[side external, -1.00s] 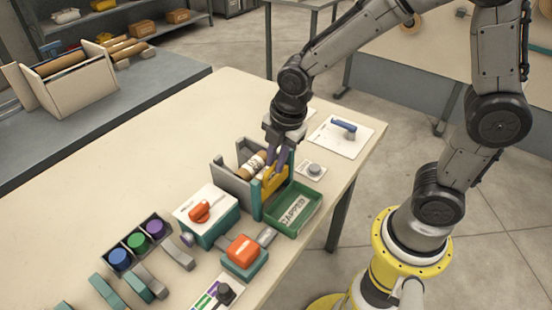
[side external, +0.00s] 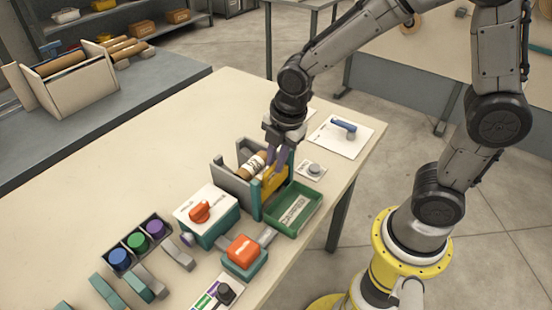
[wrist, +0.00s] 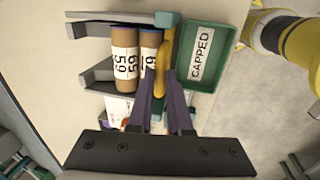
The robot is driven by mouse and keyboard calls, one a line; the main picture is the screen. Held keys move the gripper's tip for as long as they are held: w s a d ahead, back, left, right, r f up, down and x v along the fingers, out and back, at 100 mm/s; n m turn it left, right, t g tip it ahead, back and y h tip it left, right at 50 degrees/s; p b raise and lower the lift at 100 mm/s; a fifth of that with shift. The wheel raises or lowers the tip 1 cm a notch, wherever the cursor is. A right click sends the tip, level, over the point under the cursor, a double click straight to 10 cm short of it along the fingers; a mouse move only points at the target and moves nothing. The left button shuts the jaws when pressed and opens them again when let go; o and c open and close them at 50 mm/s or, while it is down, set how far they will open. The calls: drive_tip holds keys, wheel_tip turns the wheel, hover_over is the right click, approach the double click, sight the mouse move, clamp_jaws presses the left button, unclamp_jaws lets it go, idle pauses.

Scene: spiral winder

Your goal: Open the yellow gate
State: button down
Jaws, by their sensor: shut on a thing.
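The yellow gate (side external: 274,183) is an upright panel on the right side of the grey and teal tube holder (side external: 237,188). It also shows in the wrist view (wrist: 163,55), standing between the holder and the green tray. My gripper (side external: 277,160) reaches down from above, and its purple fingers (wrist: 163,78) are shut on the gate's upper part, one on each side. Two brown cardboard tubes with white labels (wrist: 126,60) lie side by side in the holder. The gate stands along the right-hand tube (wrist: 149,50). The fingers hide part of the gate.
The green tray (side external: 314,207) labelled CAPPED sits right beside the gate. A teal box with an orange knob (side external: 200,211) and an orange-button box (side external: 243,250) are close in front. A grey button plate (side external: 312,169) and a blue-handled plate (side external: 345,130) lie behind.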

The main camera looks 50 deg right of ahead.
wheel_tip(320, 180, up, 5)
drive_tip(key=shift+f, duration=0.1)
idle(0.3)
drive_tip(key=c, duration=0.8)
unclamp_jaws()
drive_tip(key=shift+c, duration=0.2)
wheel_tip(320, 180, up, 14)
drive_tip(key=s, duration=0.2)
drive_tip(key=shift+s+f, duration=0.2)
drive_tip(key=shift+s, duration=0.15)
